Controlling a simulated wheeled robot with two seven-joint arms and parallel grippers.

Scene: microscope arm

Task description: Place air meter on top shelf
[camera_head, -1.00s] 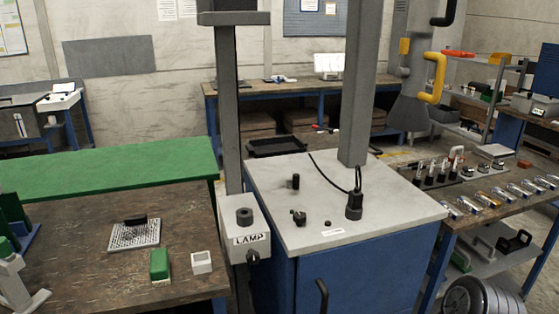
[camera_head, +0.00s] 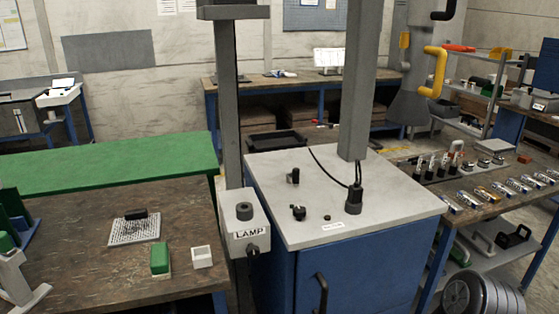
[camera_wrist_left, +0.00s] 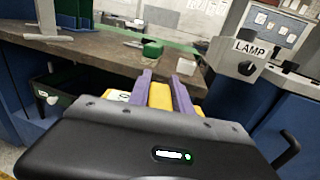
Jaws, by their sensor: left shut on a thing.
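In the left wrist view my left gripper (camera_wrist_left: 164,86) has two purple fingers. They are shut on a yellow thing (camera_wrist_left: 160,97), which I take to be the air meter. A yellow part with a white label (camera_wrist_left: 118,96) shows left of the fingers. The gripper body hides much of it. It is in front of the brown table's edge. Neither gripper shows in the head view. A shelf unit (camera_head: 498,58) with a red thing and a yellow thing on its upper level stands at the back right. I cannot tell whether it is the task's shelf.
A blue cabinet with a pale top (camera_head: 400,207) stands in the middle, beside a grey lamp box (camera_head: 246,226) on a post. The brown table (camera_head: 75,250) holds a green block (camera_head: 160,260) and a white box (camera_head: 202,257). A right bench (camera_head: 462,225) carries several tools.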

